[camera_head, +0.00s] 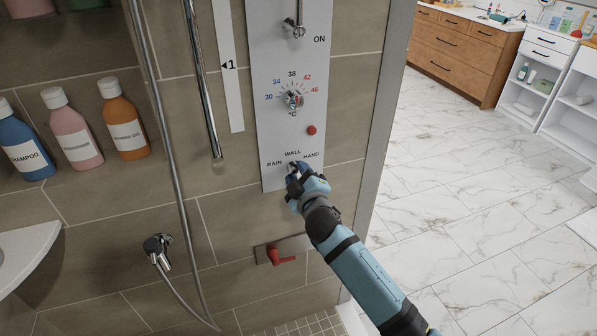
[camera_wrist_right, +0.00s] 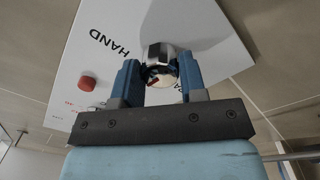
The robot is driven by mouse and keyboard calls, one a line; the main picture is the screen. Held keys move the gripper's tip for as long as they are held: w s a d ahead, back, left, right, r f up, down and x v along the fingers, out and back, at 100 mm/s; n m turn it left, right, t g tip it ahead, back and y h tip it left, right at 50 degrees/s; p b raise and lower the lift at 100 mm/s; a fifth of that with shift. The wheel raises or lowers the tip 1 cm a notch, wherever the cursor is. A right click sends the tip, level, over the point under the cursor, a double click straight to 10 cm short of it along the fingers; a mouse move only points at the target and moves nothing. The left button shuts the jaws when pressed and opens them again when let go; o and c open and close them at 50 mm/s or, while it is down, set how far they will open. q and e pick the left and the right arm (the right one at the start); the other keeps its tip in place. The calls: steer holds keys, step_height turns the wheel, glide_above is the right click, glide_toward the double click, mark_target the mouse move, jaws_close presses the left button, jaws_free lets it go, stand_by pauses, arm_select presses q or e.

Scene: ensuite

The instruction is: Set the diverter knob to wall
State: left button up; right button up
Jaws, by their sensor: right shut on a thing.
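The diverter knob (camera_head: 292,168) is a small chrome knob low on the light panel (camera_head: 275,150), below the labels RAIN, WALL and HAND. My right gripper (camera_head: 294,174) is at the knob and hides much of it in the head view. In the right wrist view the chrome knob (camera_wrist_right: 160,55) sits between the two blue fingers of the right gripper (camera_wrist_right: 160,75), which is shut on it. A small red mark shows on the knob, but I cannot tell surely which label it points to. My left gripper is not in view.
A temperature dial (camera_head: 292,100) and red button (camera_head: 311,130) are above the knob. A red lever (camera_head: 280,257) is on the wall below. The hose (camera_head: 165,130) and shelved bottles (camera_head: 125,125) are to the left. Marble floor (camera_head: 460,190) lies open at right.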

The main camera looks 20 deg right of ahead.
steer(key=shift+n, duration=0.3)
stand_by(0.4)
steer(key=o, duration=0.9)
steer(key=shift+w, duration=0.1)
steer(key=s, duration=1.4)
steer(key=shift+d+f, duration=0.15)
steer(key=shift+f, duration=0.05)
